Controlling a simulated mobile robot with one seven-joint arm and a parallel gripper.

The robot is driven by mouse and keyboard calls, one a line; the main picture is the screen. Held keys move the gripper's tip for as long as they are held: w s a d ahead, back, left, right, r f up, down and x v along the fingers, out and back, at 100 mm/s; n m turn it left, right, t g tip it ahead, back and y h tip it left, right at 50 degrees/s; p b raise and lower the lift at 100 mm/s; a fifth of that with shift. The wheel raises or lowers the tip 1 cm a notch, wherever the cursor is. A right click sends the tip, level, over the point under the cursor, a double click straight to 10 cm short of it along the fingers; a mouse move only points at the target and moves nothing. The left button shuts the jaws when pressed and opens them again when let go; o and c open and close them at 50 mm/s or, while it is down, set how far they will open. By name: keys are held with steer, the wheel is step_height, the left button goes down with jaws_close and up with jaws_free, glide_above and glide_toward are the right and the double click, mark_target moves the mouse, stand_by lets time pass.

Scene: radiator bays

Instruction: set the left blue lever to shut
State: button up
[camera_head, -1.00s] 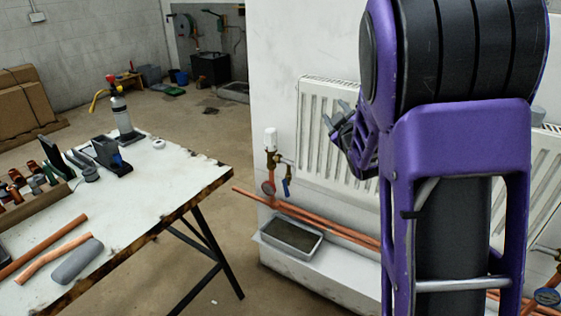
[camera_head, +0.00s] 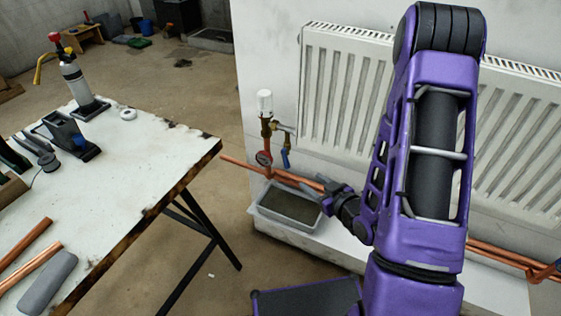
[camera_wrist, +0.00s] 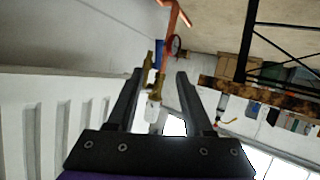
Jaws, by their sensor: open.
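In the head view the blue lever (camera_head: 286,158) hangs downward, slightly tilted, from the brass valve (camera_head: 281,127) at the left end of the radiator. In the wrist view, which is turned over, a small blue piece that looks like the lever (camera_wrist: 159,52) shows beyond my fingertips, beside the gauge. My gripper (camera_head: 323,187) is open and empty, to the right of and below the lever, apart from it. The wrist view shows both fingers (camera_wrist: 159,73) spread, with the brass fitting and white valve head (camera_wrist: 152,110) seen between them.
A round gauge (camera_head: 264,158) sits on the copper riser just left of the lever. Copper pipes (camera_head: 240,166) run along the wall. A grey tray (camera_head: 268,217) stands below. The white radiator (camera_head: 345,85) is behind my arm. A workbench (camera_head: 150,150) stands at left.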

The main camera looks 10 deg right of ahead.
mark_target(288, 164)
steer(key=b+x, duration=0.1)
steer(key=x, duration=1.6)
steer(key=shift+w+d+f, duration=0.1)
jaws_close()
stand_by(0.8)
